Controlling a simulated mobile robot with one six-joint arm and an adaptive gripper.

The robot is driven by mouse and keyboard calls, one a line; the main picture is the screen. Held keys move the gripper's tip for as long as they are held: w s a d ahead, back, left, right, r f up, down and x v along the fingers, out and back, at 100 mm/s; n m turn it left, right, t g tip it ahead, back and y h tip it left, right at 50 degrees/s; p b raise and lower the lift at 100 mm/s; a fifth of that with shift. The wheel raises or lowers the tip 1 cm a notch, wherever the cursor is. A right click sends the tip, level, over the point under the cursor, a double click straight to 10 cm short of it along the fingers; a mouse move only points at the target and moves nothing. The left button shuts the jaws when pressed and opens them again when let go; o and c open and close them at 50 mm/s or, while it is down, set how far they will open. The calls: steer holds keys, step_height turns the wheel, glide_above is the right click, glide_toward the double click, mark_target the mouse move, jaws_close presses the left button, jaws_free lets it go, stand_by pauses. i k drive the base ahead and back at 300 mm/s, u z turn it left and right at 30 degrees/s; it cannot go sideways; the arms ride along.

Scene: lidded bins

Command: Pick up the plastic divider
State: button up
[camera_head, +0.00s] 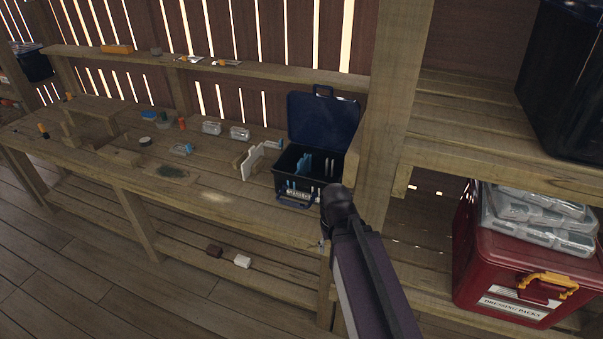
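A dark blue lidded case (297,201) stands on the workbench with its lid (323,122) open and upright. Inside it is a thin blue upright piece (304,165) that looks like a divider, with thin pale upright pieces (327,168) to its right. A white flat panel (253,162) stands on the bench just left of the case; it also could be a plastic divider, and I cannot tell which is meant. My arm rises from the bottom right, and its black joint overlaps the case's right front corner. My gripper is not visible.
The workbench (215,199) holds small clear boxes (240,133), a dark mat (170,171) and several small items. A wooden post (393,90) stands right of the case. A red bin (520,265) with clear packs sits at right. The bench's front edge is mostly clear.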

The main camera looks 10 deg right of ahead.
mark_target(254, 153)
steer(key=i, duration=0.95)
